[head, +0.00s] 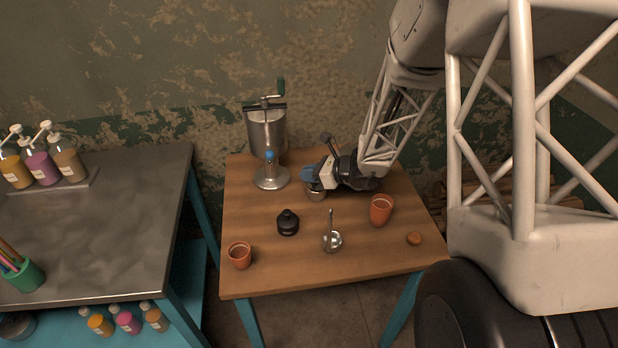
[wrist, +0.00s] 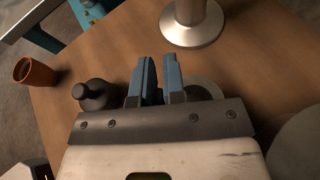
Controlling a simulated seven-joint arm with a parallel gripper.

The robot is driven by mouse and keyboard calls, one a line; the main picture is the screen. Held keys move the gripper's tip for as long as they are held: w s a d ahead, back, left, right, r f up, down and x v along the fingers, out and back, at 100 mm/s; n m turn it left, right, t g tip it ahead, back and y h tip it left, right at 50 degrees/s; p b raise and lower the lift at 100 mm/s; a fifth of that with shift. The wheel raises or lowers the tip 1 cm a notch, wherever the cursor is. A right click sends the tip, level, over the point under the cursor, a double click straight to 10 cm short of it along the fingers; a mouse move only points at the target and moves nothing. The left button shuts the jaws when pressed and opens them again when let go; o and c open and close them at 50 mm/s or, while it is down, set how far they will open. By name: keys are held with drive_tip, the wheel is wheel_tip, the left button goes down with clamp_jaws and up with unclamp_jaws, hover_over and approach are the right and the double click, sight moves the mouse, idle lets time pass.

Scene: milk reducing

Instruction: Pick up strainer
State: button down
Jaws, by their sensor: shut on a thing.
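A small round metal vessel, which I take for the strainer (head: 316,194), is at the back middle of the wooden table, right of the metal press. My gripper (head: 308,176) is over it with its blue fingers at its rim. In the wrist view, the fingers (wrist: 160,65) are close together with a narrow gap, and a grey metal rim of the strainer (wrist: 213,84) shows beside the right finger. My gripper is shut on it. The fingers and gripper body hide much of it, and I cannot tell whether it is clear of the table.
The metal press (head: 267,135) stands close left. A black bottle (head: 288,222), a metal ladle-like utensil (head: 332,240), two orange cups (head: 240,256) (head: 381,211) and a small orange round piece (head: 414,239) are on the table (head: 290,275). A metal-topped bench (head: 90,225) stands left.

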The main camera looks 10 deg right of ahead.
wheel_tip(320, 180, up, 8)
drive_tip(key=shift+r, duration=0.2)
idle(0.3)
